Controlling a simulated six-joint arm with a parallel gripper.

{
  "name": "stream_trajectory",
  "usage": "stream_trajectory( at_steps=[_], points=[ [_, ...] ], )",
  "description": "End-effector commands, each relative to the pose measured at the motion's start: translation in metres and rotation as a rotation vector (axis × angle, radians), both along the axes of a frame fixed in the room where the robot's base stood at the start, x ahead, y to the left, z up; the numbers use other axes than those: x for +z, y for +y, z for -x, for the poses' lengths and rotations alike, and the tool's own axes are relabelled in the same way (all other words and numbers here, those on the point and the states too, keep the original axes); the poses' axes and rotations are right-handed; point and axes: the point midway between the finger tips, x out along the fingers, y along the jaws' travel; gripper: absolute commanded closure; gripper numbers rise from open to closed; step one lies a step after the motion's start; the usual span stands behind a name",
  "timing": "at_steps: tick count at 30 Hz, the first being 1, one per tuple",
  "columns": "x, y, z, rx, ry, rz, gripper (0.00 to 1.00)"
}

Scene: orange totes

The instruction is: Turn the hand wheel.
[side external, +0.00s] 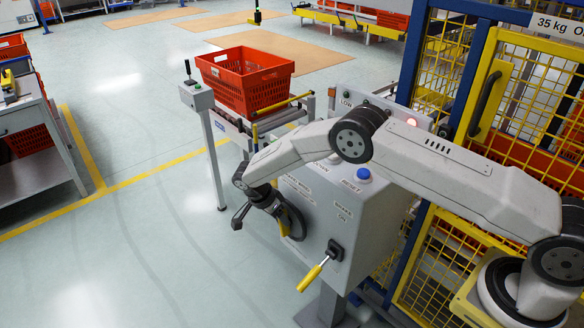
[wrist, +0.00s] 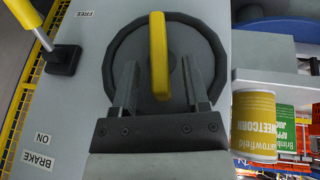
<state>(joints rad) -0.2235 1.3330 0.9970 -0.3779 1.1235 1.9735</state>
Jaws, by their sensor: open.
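The hand wheel (wrist: 118,38) is a dark ring on the grey face of a control box, with a yellow bar (wrist: 158,50) across its middle. In the wrist view my gripper (wrist: 160,66) is open in front of the wheel, one finger on each side of the bar's lower part. Gaps show between the bar and both fingers; contact in depth cannot be told. In the side external view the wheel's dark rim (side external: 296,222) shows just right of my gripper (side external: 272,208), which partly hides it.
An orange tote (side external: 245,80) stands behind. Yellow mesh fencing (side external: 440,255) rises at the right. Open floor lies left.

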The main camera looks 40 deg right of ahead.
Motion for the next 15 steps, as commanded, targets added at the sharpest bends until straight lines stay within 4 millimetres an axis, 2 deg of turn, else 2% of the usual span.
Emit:
stream_trajectory(
  at_steps=[9, 10, 15],
  points=[
    [-0.0027, -0.0013, 0.0008, 0.0, 0.001, 0.0, 0.41],
    [-0.0028, -0.0012, 0.0008, 0.0, 0.001, 0.0, 0.44],
    [-0.0026, -0.0011, 0.0007, 0.0, 0.001, 0.0, 0.98]
  ],
)
